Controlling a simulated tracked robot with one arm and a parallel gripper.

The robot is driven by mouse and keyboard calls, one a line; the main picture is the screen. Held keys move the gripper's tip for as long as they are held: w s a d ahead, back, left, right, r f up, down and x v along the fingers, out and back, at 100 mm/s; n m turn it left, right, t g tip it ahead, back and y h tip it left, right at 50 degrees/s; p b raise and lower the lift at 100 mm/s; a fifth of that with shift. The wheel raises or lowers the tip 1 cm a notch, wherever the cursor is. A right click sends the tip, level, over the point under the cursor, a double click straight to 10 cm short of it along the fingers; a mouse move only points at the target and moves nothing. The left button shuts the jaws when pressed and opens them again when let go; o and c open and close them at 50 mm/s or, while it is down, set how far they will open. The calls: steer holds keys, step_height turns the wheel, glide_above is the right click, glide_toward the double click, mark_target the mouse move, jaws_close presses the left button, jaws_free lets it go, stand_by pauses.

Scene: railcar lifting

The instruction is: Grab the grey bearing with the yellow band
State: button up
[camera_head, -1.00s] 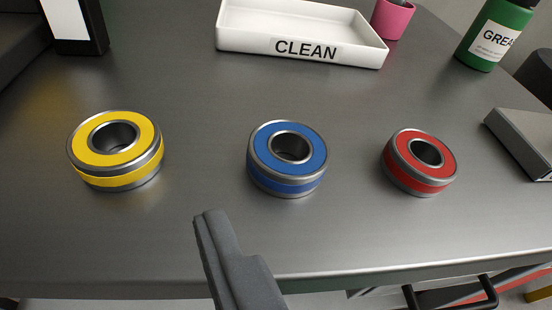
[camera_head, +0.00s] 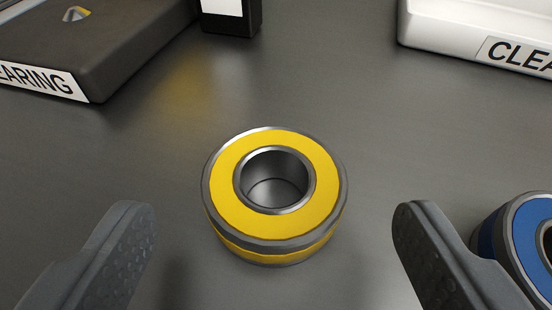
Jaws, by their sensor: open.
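The grey bearing with the yellow band (camera_head: 232,212) stands on the grey metal table in the middle of the view, its round bore facing up. My gripper (camera_head: 272,225) is open, with one dark finger on each side of the bearing. Clear gaps show between both fingers and the bearing, and neither finger touches it. The whole top of the bearing is visible.
The blue-banded bearing (camera_head: 522,240) stands at the right edge, close beside my right finger and partly hidden by it. A dark block with a label ending in "EARING" (camera_head: 100,45) is at upper left. A white tray marked "CLEAN" (camera_head: 450,35) is at upper right.

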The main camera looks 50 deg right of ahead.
mark_target(274, 186)
steer(key=b+x, duration=0.1)
steer(key=x, duration=0.4)
steer(key=shift+d+r, duration=0.1)
steer(key=shift+r, duration=0.05)
steer(key=c, duration=1.3)
